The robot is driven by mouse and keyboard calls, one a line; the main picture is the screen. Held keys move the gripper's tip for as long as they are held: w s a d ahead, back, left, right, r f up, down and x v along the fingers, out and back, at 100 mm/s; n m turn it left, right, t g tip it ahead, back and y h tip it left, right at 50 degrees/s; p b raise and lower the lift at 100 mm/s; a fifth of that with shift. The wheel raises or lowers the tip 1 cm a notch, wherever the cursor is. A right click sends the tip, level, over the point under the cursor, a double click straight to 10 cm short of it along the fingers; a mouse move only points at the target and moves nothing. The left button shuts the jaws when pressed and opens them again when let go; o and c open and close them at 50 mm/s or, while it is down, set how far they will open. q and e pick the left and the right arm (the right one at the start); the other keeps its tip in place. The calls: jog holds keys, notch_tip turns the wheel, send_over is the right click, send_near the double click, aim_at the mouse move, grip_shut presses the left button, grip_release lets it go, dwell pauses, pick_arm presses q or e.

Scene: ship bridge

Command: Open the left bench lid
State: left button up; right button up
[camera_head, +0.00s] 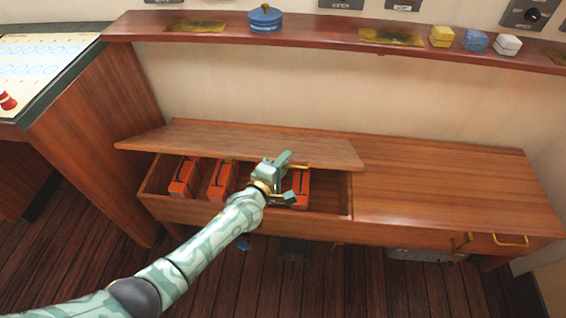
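The left bench lid (225,140) is a wooden panel, raised at its front edge and tilted over the left compartment of the wooden bench (440,190). Under it the compartment is partly exposed. My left gripper (288,177) is at the lid's front edge, right of its middle. Its two fingers look apart, one above the other. A bit of brass shows by the upper finger at the lid's edge; whether it is touched I cannot tell. My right gripper is not in view.
Several orange boxes, including one at the left (184,178), stand in the compartment. The closed right bench top is clear, with a brass handle (510,241) at its front. Above runs a shelf (330,33) with a blue pot (265,20). A desk (95,130) stands left.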

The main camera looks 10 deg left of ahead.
pick_arm(q)
jog(key=shift+a, duration=0.15)
